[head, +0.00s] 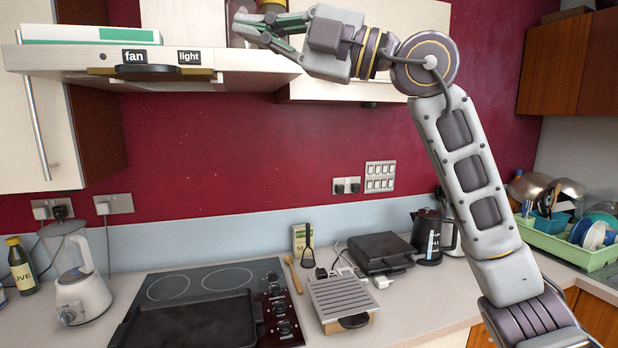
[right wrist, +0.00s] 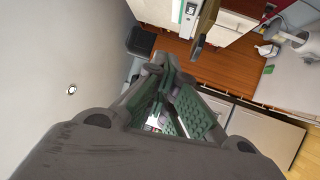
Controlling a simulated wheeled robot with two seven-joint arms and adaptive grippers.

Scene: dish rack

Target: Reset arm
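My right arm rises from the lower right of the head view and bends left at the top. My right gripper (head: 240,24) is high up, in front of the right end of the range hood (head: 235,62) and the wall cupboard. Its green-padded fingers come together at the tips, and I see nothing held between them. In the right wrist view the gripper (right wrist: 167,72) also shows its fingers meeting at the tips. My left gripper is not in view.
Below are a black hob (head: 185,285), a blender (head: 78,275), a silver grill (head: 343,297), a black sandwich press (head: 380,252) and a kettle (head: 427,237). A green dish rack (head: 565,245) stands at the right. The space between hood and counter is clear.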

